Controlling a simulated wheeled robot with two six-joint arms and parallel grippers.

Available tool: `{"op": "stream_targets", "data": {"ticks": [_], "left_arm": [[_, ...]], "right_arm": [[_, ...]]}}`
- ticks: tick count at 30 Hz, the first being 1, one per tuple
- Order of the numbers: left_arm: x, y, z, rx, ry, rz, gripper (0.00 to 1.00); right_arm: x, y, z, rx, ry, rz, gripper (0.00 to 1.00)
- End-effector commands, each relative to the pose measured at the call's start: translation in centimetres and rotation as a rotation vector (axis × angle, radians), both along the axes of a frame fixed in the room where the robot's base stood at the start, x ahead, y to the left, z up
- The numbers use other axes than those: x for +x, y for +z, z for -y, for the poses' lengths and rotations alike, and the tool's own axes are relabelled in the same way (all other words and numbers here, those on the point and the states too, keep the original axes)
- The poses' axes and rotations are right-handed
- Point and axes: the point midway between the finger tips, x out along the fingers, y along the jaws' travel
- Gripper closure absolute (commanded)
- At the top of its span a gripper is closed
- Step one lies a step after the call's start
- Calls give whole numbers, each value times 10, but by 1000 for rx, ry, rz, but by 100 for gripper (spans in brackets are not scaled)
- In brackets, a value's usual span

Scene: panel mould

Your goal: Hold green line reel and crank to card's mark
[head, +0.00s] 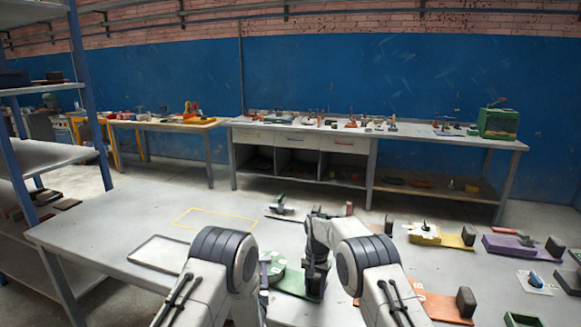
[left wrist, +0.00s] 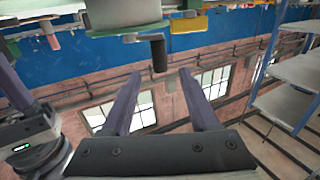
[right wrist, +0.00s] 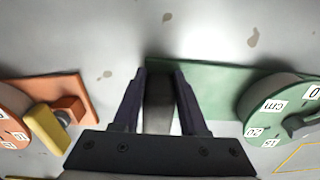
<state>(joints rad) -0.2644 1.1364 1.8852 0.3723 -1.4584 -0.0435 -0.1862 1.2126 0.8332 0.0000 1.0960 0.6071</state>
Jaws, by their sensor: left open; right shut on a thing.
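The green line reel stands on the near table, partly behind my arms. Its round numbered drum (head: 274,268) shows in the head view and, marked "cm", in the right wrist view (right wrist: 265,100). My right gripper (right wrist: 160,75) is shut on the upright grey post (right wrist: 158,108) at one end of the green base plate (right wrist: 215,82). It also shows in the head view (head: 316,283). My left gripper (left wrist: 160,74) is open, with the dark crank knob (left wrist: 158,52) just beyond its fingertips. My arm hides it in the head view. I cannot read the setting or make out the card.
An orange reel base (head: 440,308) lies just right of the green one. A yellow base (head: 450,239) and a purple base (head: 510,247) stand farther right. A tray (head: 150,252) and a yellow outlined area (head: 201,217) lie left; the table's left end is clear.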

Motion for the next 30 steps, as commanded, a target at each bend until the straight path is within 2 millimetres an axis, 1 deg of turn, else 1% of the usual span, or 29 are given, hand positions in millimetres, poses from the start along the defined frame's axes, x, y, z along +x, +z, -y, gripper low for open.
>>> {"op": "stream_targets", "data": {"ticks": [5,6,7,8,17,20,23,30], "left_arm": [[0,0,0,0,0,0,39],[0,0,0,0,0,0,39],[0,0,0,0,0,0,39],[0,0,0,0,0,0,39],[0,0,0,0,0,0,39],[0,0,0,0,0,0,39],[0,0,0,0,0,0,39],[0,0,0,0,0,0,39]], "right_arm": [[0,1,0,1,0,1,100],[0,1,0,1,0,1,43],[0,0,0,1,0,1,31],[0,0,0,1,0,1,23],[0,1,0,1,0,1,23],[1,7,0,1,0,1,23],[1,21,0,1,0,4,23],[1,72,0,1,0,6,23]]}}
